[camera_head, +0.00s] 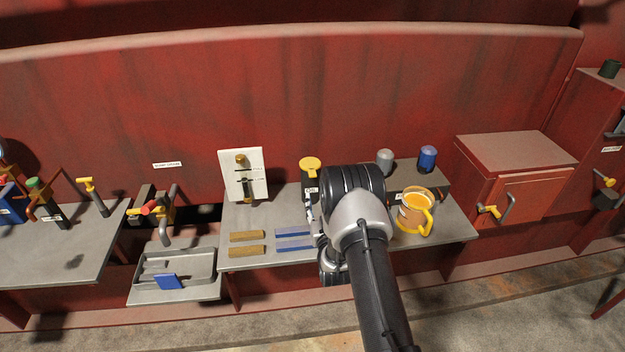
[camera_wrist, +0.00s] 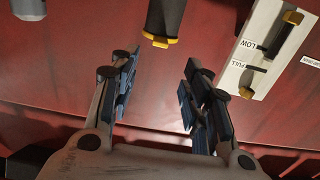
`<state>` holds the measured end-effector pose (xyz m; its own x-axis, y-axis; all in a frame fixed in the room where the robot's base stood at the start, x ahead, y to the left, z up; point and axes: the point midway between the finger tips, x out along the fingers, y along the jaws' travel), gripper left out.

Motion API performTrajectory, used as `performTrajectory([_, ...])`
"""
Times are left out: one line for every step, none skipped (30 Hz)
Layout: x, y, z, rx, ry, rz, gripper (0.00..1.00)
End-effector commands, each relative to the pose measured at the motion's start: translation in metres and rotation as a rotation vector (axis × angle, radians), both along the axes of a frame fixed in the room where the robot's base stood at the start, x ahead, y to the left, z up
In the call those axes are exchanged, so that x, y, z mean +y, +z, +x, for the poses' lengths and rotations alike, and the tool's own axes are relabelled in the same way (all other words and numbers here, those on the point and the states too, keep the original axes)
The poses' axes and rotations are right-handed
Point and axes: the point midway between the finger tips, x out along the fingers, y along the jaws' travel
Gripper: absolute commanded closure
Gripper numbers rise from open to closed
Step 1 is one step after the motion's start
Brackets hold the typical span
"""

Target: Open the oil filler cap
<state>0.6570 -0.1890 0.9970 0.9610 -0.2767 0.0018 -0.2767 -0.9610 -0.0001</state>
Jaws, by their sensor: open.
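The filler, a dark upright cylinder (camera_head: 309,187) with a yellow cap (camera_head: 311,163) on top, stands at the back of the middle bench. In the wrist view the yellow cap (camera_wrist: 155,40) shows at the end of the dark cylinder, beyond my fingertips and sideways between them. The cap sits on the cylinder. My gripper (camera_wrist: 158,82) is open and empty, its two blue-padded fingers apart from the cap. In the head view my arm covers most of the gripper and the bench just right of the filler.
A white gauge plate (camera_head: 256,161) stands left of the filler. Wooden (camera_head: 246,237) and blue (camera_head: 294,232) bars lie on the bench in front. A grey canister (camera_head: 385,155), a blue canister (camera_head: 427,154) and a yellow jug (camera_head: 407,214) stand to the right. The red wall (camera_head: 350,105) is close behind.

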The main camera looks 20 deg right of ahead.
Motion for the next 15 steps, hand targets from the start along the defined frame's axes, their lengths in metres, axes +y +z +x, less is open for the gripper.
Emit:
performTrajectory([-0.003, 0.0, 0.011, -0.005, 0.0, -0.001, 0.57])
performTrajectory([-0.005, -0.001, 0.018, -0.003, 0.0, -0.001, 0.57])
performTrajectory([-0.007, -0.001, 0.026, -0.003, 0.0, -0.001, 0.57])
performTrajectory([-0.009, 0.0, 0.033, -0.004, 0.0, -0.001, 0.57])
performTrajectory([-0.011, 0.0, 0.039, -0.004, 0.0, -0.001, 0.57])
performTrajectory([-0.013, -0.001, 0.048, -0.003, 0.0, -0.001, 0.57])
performTrajectory([-0.015, -0.001, 0.054, -0.003, 0.0, -0.001, 0.57])
performTrajectory([-0.017, 0.0, 0.06, -0.004, 0.0, -0.001, 0.57])
performTrajectory([-0.019, -0.001, 0.068, -0.003, 0.0, -0.001, 0.57])
performTrajectory([-0.021, -0.001, 0.074, -0.002, 0.0, -0.001, 0.57])
performTrajectory([-0.023, -0.001, 0.079, -0.003, 0.0, -0.001, 0.57])
performTrajectory([-0.025, -0.001, 0.086, -0.002, 0.0, -0.001, 0.57])
performTrajectory([-0.026, -0.001, 0.091, -0.001, 0.0, 0.0, 0.57])
performTrajectory([-0.027, -0.001, 0.095, -0.002, 0.0, -0.001, 0.57])
performTrajectory([-0.028, -0.001, 0.1, -0.001, 0.0, 0.0, 0.57])
